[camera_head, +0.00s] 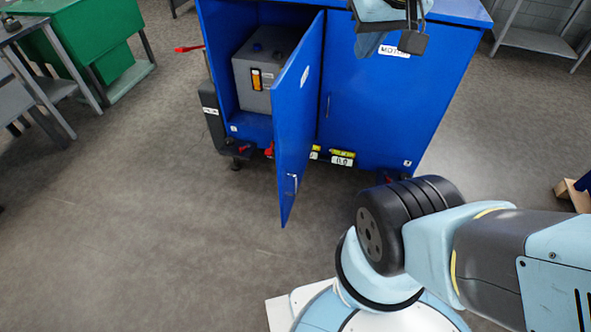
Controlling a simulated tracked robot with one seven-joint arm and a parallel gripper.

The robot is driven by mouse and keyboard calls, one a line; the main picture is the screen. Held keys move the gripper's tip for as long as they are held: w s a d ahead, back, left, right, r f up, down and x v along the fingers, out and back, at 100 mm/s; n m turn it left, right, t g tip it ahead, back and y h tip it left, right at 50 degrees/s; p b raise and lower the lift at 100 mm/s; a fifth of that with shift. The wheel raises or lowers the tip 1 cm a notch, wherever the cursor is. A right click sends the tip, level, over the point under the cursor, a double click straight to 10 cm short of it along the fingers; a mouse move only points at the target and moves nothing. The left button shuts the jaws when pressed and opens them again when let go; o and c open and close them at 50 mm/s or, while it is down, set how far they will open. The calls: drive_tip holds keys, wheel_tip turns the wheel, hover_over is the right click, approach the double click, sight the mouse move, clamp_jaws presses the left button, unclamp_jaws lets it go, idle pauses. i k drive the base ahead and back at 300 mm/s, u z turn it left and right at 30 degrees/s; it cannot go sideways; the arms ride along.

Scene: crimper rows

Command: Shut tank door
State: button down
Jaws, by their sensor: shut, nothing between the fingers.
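The tank door (300,125) is a blue panel on the left bay of a blue cabinet (390,110). It stands wide open, swung out toward me, with a small handle (291,184) low near its free edge. Inside the open bay sits a grey tank (268,68) with a yellow-orange gauge on its front. My gripper (412,42) shows at the top edge, in front of the upper part of the closed right-hand door. It looks shut and empty, and is apart from the tank door. Part of my wrist is cut off by the frame.
The right-hand cabinet door bears a label, partly covered by my gripper. A red lever (189,48) sticks out at the cabinet's left. A green box (88,45) and grey tables stand at left. The floor (150,220) before the door is clear.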

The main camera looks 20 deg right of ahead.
sight(294, 94)
drive_tip(key=u, duration=0.25)
drive_tip(key=k, duration=0.85)
drive_tip(key=u, duration=0.55)
drive_tip(key=i, duration=0.5)
drive_tip(key=z, duration=0.1)
